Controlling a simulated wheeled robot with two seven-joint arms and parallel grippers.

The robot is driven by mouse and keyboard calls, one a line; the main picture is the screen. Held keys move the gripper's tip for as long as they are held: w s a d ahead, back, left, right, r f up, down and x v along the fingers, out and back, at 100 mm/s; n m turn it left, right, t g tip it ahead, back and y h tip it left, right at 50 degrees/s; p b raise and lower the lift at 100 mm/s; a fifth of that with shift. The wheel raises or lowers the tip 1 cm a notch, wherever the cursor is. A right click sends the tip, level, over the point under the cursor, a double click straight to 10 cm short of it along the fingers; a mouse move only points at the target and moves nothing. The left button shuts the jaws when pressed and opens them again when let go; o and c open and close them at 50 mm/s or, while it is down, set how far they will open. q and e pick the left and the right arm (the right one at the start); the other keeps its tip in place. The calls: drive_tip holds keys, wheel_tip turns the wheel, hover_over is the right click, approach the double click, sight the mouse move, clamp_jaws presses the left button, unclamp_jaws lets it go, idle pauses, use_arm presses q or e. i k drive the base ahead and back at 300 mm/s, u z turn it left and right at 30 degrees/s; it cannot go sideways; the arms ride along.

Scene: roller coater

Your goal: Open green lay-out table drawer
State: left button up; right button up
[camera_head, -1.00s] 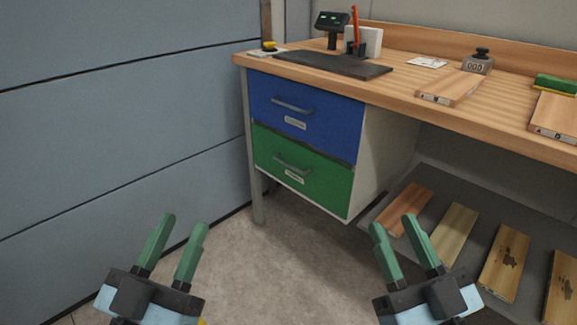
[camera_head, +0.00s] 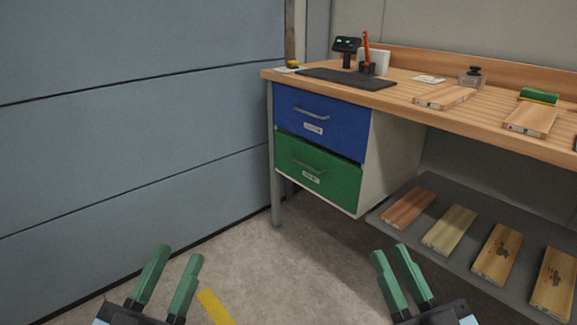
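The green drawer (camera_head: 318,175) is the lower of two drawers under the left end of the wooden lay-out table (camera_head: 440,95). Its front looks closed, with a grey bar handle (camera_head: 309,164) and a small white label below the handle. The blue drawer (camera_head: 320,122) sits right above it. My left gripper (camera_head: 179,254) is open and empty at the bottom left, in front of and left of the drawers. My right gripper (camera_head: 391,250) is open and empty at the bottom, right of the drawers. Both are apart from the handle.
A blue-grey wall (camera_head: 130,110) runs along the left. A grey lower shelf (camera_head: 468,222) with several wooden boards stands right of the drawer unit. The floor (camera_head: 290,270) before the drawers is clear, with a yellow strip (camera_head: 215,307) near my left gripper.

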sight(337, 177)
drive_tip(key=u, duration=0.65)
drive_tip(key=i, duration=1.45)
drive_tip(key=z, duration=0.5)
drive_tip(key=i, duration=0.95)
drive_tip(key=z, duration=0.65)
